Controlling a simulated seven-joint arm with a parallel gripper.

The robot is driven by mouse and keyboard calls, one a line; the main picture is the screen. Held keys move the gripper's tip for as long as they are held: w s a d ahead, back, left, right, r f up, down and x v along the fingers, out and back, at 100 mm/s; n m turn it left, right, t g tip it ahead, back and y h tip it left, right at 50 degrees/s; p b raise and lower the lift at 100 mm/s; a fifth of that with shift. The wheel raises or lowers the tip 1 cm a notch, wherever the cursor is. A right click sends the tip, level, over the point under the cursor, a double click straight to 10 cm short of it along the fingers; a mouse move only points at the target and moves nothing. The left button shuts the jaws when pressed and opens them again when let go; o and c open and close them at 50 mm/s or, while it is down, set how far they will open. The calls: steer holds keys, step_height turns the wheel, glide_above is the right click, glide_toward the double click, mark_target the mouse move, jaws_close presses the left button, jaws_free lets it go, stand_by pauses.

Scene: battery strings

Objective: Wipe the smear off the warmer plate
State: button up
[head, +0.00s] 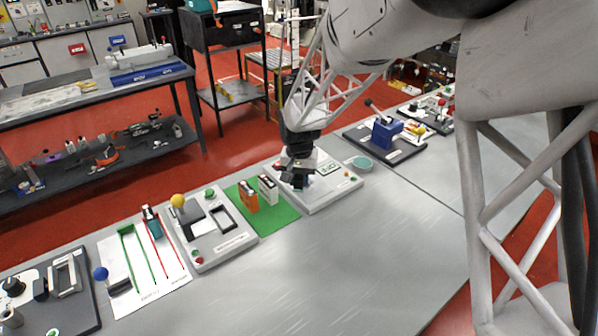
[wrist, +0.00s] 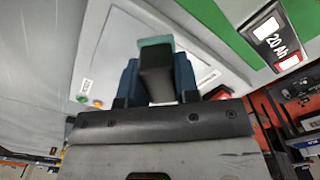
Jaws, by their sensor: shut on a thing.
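My gripper (head: 299,178) is low over a white station board (head: 335,193), which I take to be the warmer's. In the wrist view its two dark blue fingers (wrist: 157,80) are shut on the dark handle of a wiper (wrist: 156,72). The wiper's teal pad (wrist: 155,42) shows past the handle's far end. The same white board (wrist: 117,55) lies beneath it. I cannot tell whether the pad touches the board. The warmer plate and the smear cannot be made out; the gripper and wiper cover part of the board.
A green mat (head: 285,214) with an orange block (head: 248,196) and a white block (head: 267,189) lies left of the board. More station boards line the bench (head: 330,265), whose front is clear.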

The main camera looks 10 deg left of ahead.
mark_target(313, 181)
steer(key=shift+f, duration=0.65)
steer(key=shift+w+d, duration=0.2)
steer(key=shift+w, duration=0.05)
steer(key=shift+w+d+f, duration=0.3)
steer(key=shift+w+d, duration=0.2)
steer(key=shift+d, duration=0.05)
steer(key=shift+c, duration=0.2)
steer(key=shift+w+d, duration=1.8)
steer(key=shift+s+a+r, duration=0.1)
steer(key=shift+s+a, duration=2.45)
steer(key=shift+w+a, duration=0.25)
steer(key=shift+w, duration=0.25)
steer(key=shift+w+d+r, duration=0.15)
steer(key=shift+w+d, duration=0.65)
steer(key=shift+d, duration=0.05)
steer(key=shift+w+d, duration=1.35)
steer(key=shift+w+d+f, duration=0.15)
steer(key=shift+f, duration=0.05)
steer(key=shift+r, duration=0.2)
steer(key=shift+s+a+f, duration=0.2)
steer(key=shift+a, duration=0.05)
steer(key=shift+s+a, duration=2.15)
steer(key=shift+s, duration=0.05)
steer(key=shift+r, duration=4.1)
